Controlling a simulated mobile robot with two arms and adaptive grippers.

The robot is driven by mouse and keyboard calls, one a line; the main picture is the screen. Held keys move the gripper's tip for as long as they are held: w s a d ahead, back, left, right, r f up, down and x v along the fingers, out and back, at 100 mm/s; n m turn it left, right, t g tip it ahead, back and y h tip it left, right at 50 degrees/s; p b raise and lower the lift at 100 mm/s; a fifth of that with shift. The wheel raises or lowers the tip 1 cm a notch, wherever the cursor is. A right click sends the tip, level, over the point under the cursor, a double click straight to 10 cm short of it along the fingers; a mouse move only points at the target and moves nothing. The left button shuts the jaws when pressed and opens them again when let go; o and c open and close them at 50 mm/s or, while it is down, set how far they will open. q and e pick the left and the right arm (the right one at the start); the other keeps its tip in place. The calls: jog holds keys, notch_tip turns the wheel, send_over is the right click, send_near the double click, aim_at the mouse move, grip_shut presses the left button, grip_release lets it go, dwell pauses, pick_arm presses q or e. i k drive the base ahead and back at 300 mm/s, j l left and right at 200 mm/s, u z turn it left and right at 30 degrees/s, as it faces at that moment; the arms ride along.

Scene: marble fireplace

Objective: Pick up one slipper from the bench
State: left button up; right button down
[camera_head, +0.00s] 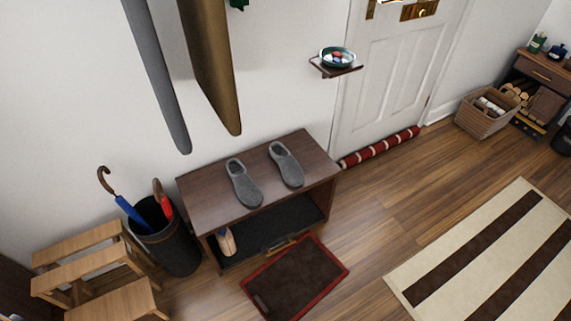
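Two grey slippers lie side by side on top of a dark brown wooden bench (219,208) against the wall. The left slipper (244,183) and the right slipper (286,164) are a small gap apart, toes toward the bench's front edge. Neither of my grippers shows in the head view, so nothing of mine is seen at the slippers.
A dark bin with umbrellas (167,240) and a wooden step stool (92,271) stand left of the bench. A red-edged mat (295,279) lies before it. Long coats (213,62) hang above. A small wall shelf (335,71) holds a bowl.

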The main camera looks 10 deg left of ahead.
aim_at(291, 173)
jog(key=l+z, duration=0.4)
jog(key=i+l+z, duration=0.35)
jog(key=i+l, duration=0.25)
jog(key=l, duration=0.15)
jog(key=i+l+z, duration=0.35)
jog(key=i+l, duration=0.25)
jog(key=i+u, duration=0.35)
jog(key=i, duration=0.15)
jog(key=i+l+u, duration=0.35)
jog(key=i+j+u, duration=0.1)
jog(key=u, duration=0.35)
jog(key=i+u, duration=0.3)
jog(key=u, duration=0.15)
jog(key=i+l+u, duration=0.1)
jog(key=i+u, duration=0.15)
jog(key=u, duration=0.2)
jog(key=i+l+u, duration=0.1)
jog(key=u, duration=0.35)
jog(key=i+l+u, duration=0.25)
jog(key=u, duration=0.2)
